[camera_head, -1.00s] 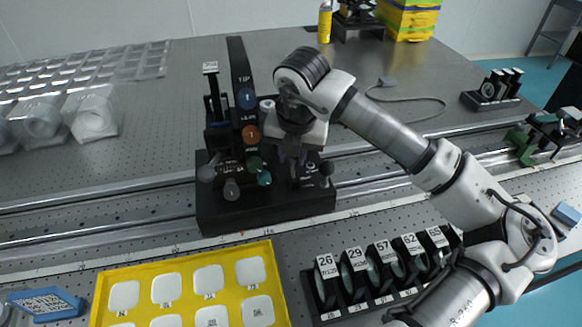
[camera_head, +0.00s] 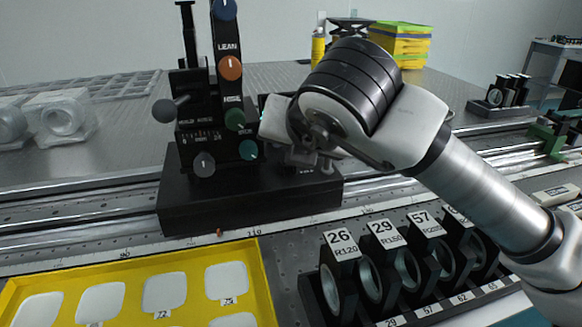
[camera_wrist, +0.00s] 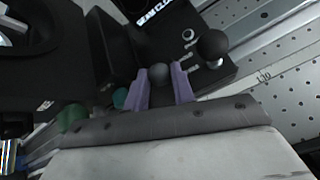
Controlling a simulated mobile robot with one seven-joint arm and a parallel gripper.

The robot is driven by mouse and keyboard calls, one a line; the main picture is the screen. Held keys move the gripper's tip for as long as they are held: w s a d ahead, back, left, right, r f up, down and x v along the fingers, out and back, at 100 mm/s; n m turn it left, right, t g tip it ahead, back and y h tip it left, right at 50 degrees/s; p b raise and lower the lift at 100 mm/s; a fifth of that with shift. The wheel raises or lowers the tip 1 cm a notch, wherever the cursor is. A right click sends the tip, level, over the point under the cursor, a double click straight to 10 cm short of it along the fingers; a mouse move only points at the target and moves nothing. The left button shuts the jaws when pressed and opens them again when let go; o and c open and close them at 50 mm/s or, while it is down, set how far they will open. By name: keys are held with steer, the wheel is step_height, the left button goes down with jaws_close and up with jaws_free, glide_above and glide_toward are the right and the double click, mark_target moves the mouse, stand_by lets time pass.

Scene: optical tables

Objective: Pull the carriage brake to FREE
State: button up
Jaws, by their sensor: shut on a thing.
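The black carriage (camera_head: 245,203) sits on the rails, with an upright post of coloured knobs on it. In the wrist view, my gripper (camera_wrist: 162,78) has its two purple fingers on either side of a dark grey ball knob (camera_wrist: 159,73), shut on it. I cannot read a brake label there. A second, darker ball knob (camera_wrist: 213,44) stands on a metal stem beside the right finger, apart from it. In the head view, my gripper (camera_head: 318,163) is at the carriage's right side, and my wrist hides much of that part.
A row of numbered black lens holders (camera_head: 385,260) stands in front of the carriage, below my arm. A yellow tray (camera_head: 130,300) lies at the front left. Green (camera_head: 235,120) and teal (camera_head: 247,150) knobs are close to the gripper's left. The rail (camera_head: 80,230) left of the carriage is clear.

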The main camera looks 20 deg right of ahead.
steer(key=t+b, duration=0.1)
steer(key=b, duration=0.1)
steer(key=shift+s+f+b, duration=0.3)
steer(key=shift+f+b, duration=0.05)
steer(key=shift+f, duration=0.05)
steer(key=shift+s+r+t+b, duration=0.15)
steer(key=shift+t+b, duration=0.15)
steer(key=shift+b, duration=0.2)
steer(key=o, duration=0.7)
